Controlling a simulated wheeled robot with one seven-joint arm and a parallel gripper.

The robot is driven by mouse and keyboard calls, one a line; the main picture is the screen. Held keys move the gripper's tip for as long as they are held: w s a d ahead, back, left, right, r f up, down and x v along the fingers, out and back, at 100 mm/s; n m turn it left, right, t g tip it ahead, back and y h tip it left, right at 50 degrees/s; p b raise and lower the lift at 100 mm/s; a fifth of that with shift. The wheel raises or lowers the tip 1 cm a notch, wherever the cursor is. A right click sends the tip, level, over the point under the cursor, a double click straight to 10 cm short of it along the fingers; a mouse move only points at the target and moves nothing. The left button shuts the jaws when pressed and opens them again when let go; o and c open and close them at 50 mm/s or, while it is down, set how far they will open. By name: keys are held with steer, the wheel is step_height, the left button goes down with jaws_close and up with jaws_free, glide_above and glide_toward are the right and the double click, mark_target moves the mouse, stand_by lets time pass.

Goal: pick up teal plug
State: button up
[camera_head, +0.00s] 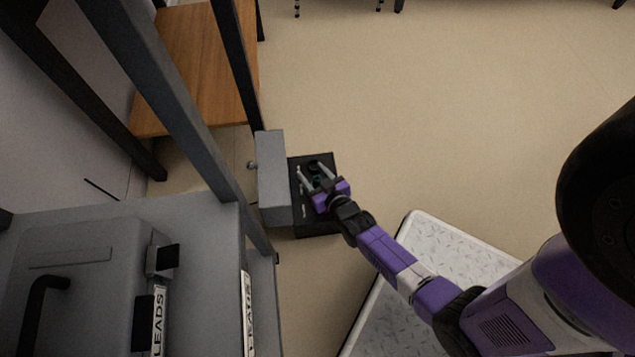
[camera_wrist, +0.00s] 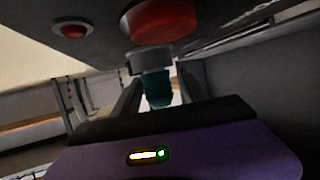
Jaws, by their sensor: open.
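The teal plug (camera_wrist: 157,88) shows in the wrist view as a short teal cylinder below a grey collar (camera_wrist: 152,62). In the head view only a small teal bit shows between my gripper's fingers. My gripper (camera_head: 310,176) is open over the black face of a box (camera_head: 318,227). In the wrist view its two fingers (camera_wrist: 158,97) stand on either side of the plug, and the plug's lower end is partly hidden by my gripper's body. I cannot tell whether either finger touches it.
Beside the plug in the wrist view are a large red part (camera_wrist: 162,20) and a small red button (camera_wrist: 72,31). A grey panel (camera_head: 272,178) borders the black face. A grey shelf frame (camera_head: 165,85) and a case (camera_head: 75,290) stand left. Open floor (camera_head: 430,110) lies right.

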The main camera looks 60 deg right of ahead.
jaws_close()
steer(key=shift+r, duration=0.1)
